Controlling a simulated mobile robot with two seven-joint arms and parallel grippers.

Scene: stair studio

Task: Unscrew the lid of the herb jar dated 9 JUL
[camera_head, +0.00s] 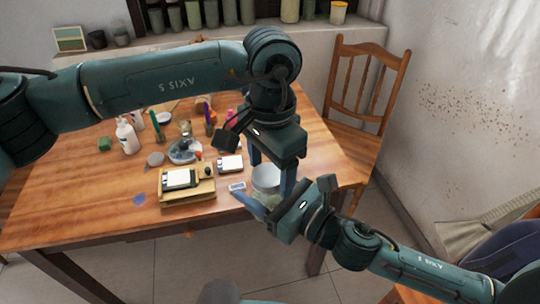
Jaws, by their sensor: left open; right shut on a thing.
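A jar (266,198) with a wide silver-grey lid (266,178) is at the table's front right edge. Its body looks pale green and is mostly hidden by my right gripper. No date can be read on it. My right gripper (262,204) comes in from the lower right and is shut on the jar body, below the lid. My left gripper (270,172) points down from above. It is open, with one finger on the left of the lid and the other on its right. Whether these fingers touch the lid cannot be told.
A wooden tray (201,190) with a white pad, a white bottle (127,137), pens and small items crowd the wooden table (60,200). A wooden chair (340,110) stands behind the right side.

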